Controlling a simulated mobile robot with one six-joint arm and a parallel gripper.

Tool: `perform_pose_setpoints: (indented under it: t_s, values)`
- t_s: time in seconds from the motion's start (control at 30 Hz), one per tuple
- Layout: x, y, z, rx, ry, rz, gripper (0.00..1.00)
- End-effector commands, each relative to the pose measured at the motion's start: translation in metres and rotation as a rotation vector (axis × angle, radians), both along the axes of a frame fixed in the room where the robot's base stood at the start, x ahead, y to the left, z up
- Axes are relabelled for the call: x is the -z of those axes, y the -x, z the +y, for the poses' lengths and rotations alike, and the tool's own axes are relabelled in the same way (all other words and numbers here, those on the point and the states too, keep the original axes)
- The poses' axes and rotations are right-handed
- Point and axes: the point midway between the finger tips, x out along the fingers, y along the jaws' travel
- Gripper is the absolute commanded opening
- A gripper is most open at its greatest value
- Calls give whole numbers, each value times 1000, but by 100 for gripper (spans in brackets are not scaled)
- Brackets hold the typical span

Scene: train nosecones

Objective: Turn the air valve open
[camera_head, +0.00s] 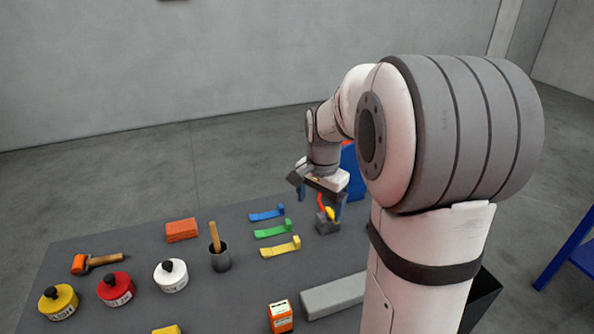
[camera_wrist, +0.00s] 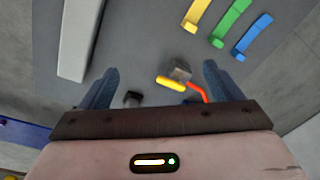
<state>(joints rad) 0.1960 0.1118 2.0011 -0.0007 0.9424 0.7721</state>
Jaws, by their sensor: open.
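The air valve looks to be the small grey block (camera_head: 327,226) near the table's far right part, with a yellow handle (camera_wrist: 170,84) and a red-orange curved piece (camera_wrist: 198,92). My gripper (camera_head: 320,199) is open and empty, pointing down over the block. In the wrist view the block (camera_wrist: 181,68) and yellow handle lie between the two blue-grey fingers (camera_wrist: 160,70), nearer the right one. I see no contact; the height gap is hard to judge. The gripper body hides part of the red-orange piece.
Blue (camera_head: 267,213), green (camera_head: 273,229) and yellow (camera_head: 281,247) strips lie left of the valve. A grey bar (camera_head: 333,295) and an orange box (camera_head: 281,316) are nearer.

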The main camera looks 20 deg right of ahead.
Motion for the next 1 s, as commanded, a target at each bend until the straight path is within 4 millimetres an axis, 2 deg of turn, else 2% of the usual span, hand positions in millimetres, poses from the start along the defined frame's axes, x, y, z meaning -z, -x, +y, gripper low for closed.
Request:
perform_pose_setpoints:
  t_s: [0.03, 0.1, 0.2, 0.3, 0.57, 0.8, 1.0]
  values:
    - [-1, -18, -14, 93, -10, 20, 85]
    - [6, -38, -31, 221, -20, 37, 85]
    - [17, -60, -52, 371, -30, 55, 85]
    - [26, -74, -67, 479, -37, 68, 85]
    - [48, -84, -79, 569, -41, 81, 85]
    - [86, -83, -79, 567, -41, 81, 85]
    - [108, -83, -79, 567, -41, 79, 85]
